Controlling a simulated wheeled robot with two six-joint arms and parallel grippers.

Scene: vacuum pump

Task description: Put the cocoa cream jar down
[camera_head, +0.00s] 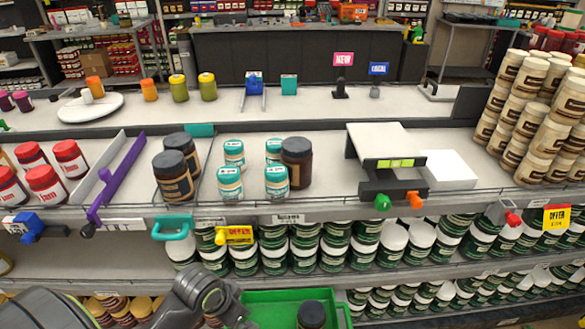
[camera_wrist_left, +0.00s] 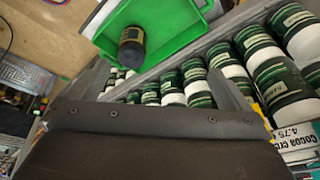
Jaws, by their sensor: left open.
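A dark brown jar with a black lid and a gold-edged label, which looks like the cocoa cream jar (camera_head: 311,315), stands in the green crate (camera_head: 262,297) at the bottom of the head view. The left wrist view also shows this jar (camera_wrist_left: 132,45) inside the green crate (camera_wrist_left: 185,18), apart from my fingers. My left gripper (camera_wrist_left: 166,88) is open and empty, its fingers spread in front of the shelf's lower jars. In the head view my left arm is left of the crate, and its fingertips cannot be made out. My right gripper is not in view.
Similar dark jars (camera_head: 172,177) stand on the shelf beside small teal-lidded jars (camera_head: 230,183). Green jars with white lids (camera_head: 305,257) fill the shelf below, close to my left gripper. A purple-edged divider (camera_head: 118,180) and a white stand (camera_head: 385,142) occupy the upper shelf.

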